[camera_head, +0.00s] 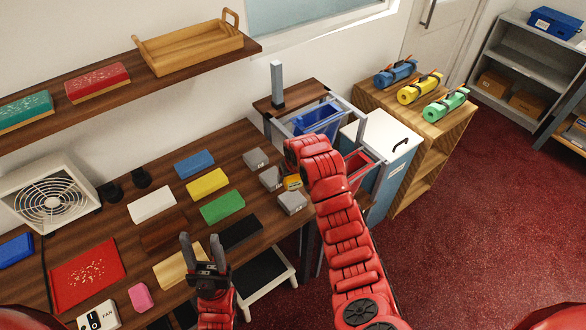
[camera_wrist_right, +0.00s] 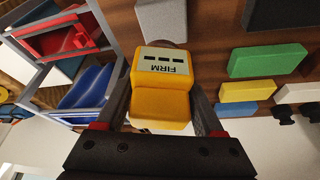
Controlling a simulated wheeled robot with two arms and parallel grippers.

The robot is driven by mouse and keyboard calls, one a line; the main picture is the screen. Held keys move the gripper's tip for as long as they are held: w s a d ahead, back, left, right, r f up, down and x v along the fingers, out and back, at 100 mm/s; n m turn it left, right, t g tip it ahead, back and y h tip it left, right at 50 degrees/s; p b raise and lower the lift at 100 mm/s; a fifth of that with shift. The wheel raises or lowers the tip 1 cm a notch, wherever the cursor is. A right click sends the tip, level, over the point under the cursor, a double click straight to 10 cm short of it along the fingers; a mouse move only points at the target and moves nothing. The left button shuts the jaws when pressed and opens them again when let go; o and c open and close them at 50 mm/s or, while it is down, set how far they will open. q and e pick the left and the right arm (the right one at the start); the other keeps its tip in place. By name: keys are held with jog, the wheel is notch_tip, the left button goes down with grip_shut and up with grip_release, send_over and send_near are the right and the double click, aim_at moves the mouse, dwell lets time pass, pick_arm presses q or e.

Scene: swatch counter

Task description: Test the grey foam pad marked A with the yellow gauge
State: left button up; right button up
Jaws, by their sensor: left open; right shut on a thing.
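The yellow gauge (camera_head: 292,183) is in my right gripper, above the grey pads at the counter's right end. In the right wrist view the gauge (camera_wrist_right: 162,85) shows an upside-down "FIRM" label with dark bars, between the fingers of my right gripper (camera_wrist_right: 165,105). Grey foam pads lie in a row: a far one (camera_head: 255,158), a middle one (camera_head: 269,178) partly hidden by the gauge and arm, and a near one (camera_head: 292,202). I cannot read which is marked A, nor tell whether the gauge touches a pad. My left gripper (camera_head: 201,242) is open and empty over the counter's front.
Blue (camera_head: 194,164), yellow (camera_head: 207,184), green (camera_head: 222,206) and black (camera_head: 240,233) blocks lie left of the pads. A fan (camera_head: 50,195) stands at the left. A rack with blue (camera_head: 318,118) and red (camera_head: 356,165) bins stands just right of the counter.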

aim_at(291, 196)
jog(key=shift+f, duration=0.1)
jog(key=shift+f+b, duration=0.75)
jog(key=shift+f, duration=0.05)
jog(key=shift+f+b, duration=1.4)
jog(key=shift+f, duration=0.7)
jog(key=shift+f+b, duration=0.3)
jog(key=shift+f, duration=0.25)
jog(key=shift+s+f+b, duration=0.1)
jog(key=shift+b, duration=0.2)
dwell(0.4)
notch_tip(291, 196, up, 2)
jog(key=shift+r, duration=0.2)
jog(key=shift+r+p, duration=0.45)
jog(key=shift+r, duration=2)
